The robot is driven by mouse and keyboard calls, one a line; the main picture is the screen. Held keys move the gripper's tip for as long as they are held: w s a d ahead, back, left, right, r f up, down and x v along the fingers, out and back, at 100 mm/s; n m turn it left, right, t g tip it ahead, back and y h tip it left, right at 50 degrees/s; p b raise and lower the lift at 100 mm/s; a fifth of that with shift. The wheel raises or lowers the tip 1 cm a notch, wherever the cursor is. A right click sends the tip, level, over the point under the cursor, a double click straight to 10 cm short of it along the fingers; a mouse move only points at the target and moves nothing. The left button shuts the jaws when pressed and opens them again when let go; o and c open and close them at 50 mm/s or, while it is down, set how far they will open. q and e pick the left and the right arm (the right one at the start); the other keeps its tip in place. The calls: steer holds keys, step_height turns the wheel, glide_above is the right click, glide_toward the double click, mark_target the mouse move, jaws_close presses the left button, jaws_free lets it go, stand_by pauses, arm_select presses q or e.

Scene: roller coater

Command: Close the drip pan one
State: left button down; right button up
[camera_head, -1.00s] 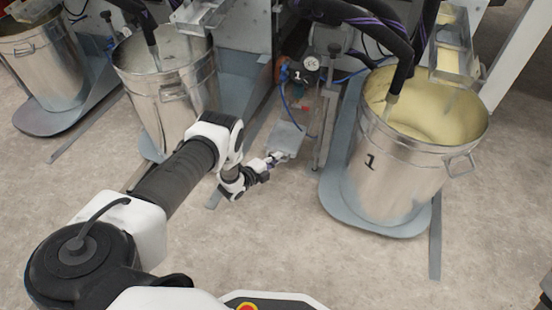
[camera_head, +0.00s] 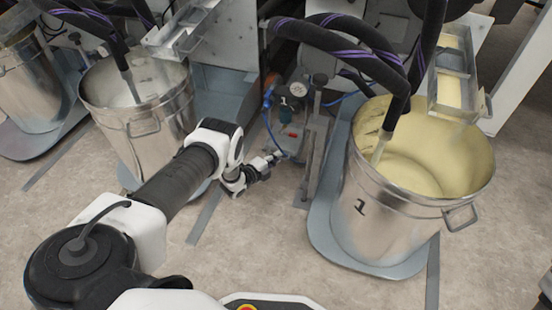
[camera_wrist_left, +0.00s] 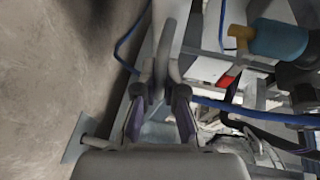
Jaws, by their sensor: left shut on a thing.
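My left gripper (camera_head: 274,158) reaches in from the left to the low front of the machine, between the two middle buckets. In the left wrist view its fingers (camera_wrist_left: 163,88) are closed on a narrow grey part, which looks like the edge or handle of the drip pan (camera_wrist_left: 166,55). Most of the pan is hidden by the gripper and the machine in the head view, so how far in it sits cannot be told. My right gripper is not in view.
A bucket marked 1 (camera_head: 375,225) with pale yellow liquid stands right of the gripper on a grey base. Another metal bucket (camera_head: 150,130) stands to the left. A blue hose (camera_head: 268,125) hangs close to the gripper. The floor (camera_head: 270,235) in front is clear.

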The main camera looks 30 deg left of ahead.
arm_select(q)
steer(key=shift+w+r, duration=0.1)
steer(key=shift+w, duration=0.1)
steer(key=c, duration=1.2)
jaws_free()
steer(key=shift+w, duration=0.1)
steer(key=shift+c, duration=0.2)
steer(key=v, duration=1.2)
steer(key=shift+d, duration=0.1)
